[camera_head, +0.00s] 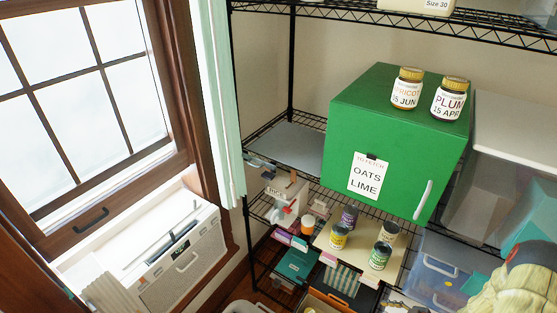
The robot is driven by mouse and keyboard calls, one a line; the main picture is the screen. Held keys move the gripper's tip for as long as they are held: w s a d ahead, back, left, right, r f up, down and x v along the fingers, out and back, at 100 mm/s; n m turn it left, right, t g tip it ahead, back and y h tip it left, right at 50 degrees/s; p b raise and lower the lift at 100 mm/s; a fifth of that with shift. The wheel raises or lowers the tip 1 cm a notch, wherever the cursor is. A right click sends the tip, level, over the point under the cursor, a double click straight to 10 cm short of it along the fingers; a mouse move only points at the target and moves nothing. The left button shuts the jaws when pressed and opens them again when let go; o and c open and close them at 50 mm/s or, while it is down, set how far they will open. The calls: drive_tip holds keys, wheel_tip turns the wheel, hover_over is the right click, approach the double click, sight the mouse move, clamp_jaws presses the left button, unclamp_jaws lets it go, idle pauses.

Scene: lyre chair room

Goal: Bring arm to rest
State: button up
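My gripper and arm cannot be made out in the head camera view, so the gripper's state is hidden. A green cabinet (360,110) stands on the black wire shelf rack (291,70). Its door is shut, with a white handle (423,200) and a label (369,176) reading OATS and LIME. On its top stand two upright jars with gold lids: the apricot jar (406,91) on the left and the plum jar (449,100) on the right.
A clear bin (440,266) is at lower right, beside a yellowish bulky object (515,290). A window (80,90) and white boxy unit (180,262) are left. Grey shelf surface (290,146) is bare.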

drive_tip(key=s+d+f+m+g+h+b, duration=0.1)
drive_tip(key=s+d+f+m+h, duration=0.2)
drive_tip(key=d, duration=0.4)
drive_tip(key=s+d+m+g+h, duration=0.2)
drive_tip(key=d+h, duration=0.2)
drive_tip(key=d, duration=0.2)
drive_tip(key=s+d+r+m+g+h+b, duration=0.1)
drive_tip(key=s+r+m+g+h+b, duration=0.1)
drive_tip(key=r+m+b, duration=0.3)
drive_tip(key=s+d+r+m+g+h+b, duration=0.1)
drive_tip(key=s+r+g+h+b, duration=0.15)
drive_tip(key=r, duration=0.35)
drive_tip(key=s+a+r+t+y+b, duration=0.1)
drive_tip(key=s+a+r+t+b, duration=0.1)
drive_tip(key=a+b, duration=0.6)
drive_tip(key=s+a+r+t+y+b, duration=0.1)
drive_tip(key=a+r+t+b, duration=0.1)
drive_tip(key=a+b, duration=0.7)
drive_tip(key=s+a+r+t+y+b, duration=0.2)
drive_tip(key=a+b, duration=0.6)
drive_tip(key=a, duration=0.9)
wheel_tip(320, 180, up, 3)
drive_tip(key=shift+s+f+n+t, duration=0.2)
drive_tip(key=shift+s+n+t, duration=0.1)
drive_tip(key=shift+t, duration=0.15)
drive_tip(key=shift+d, duration=0.1)
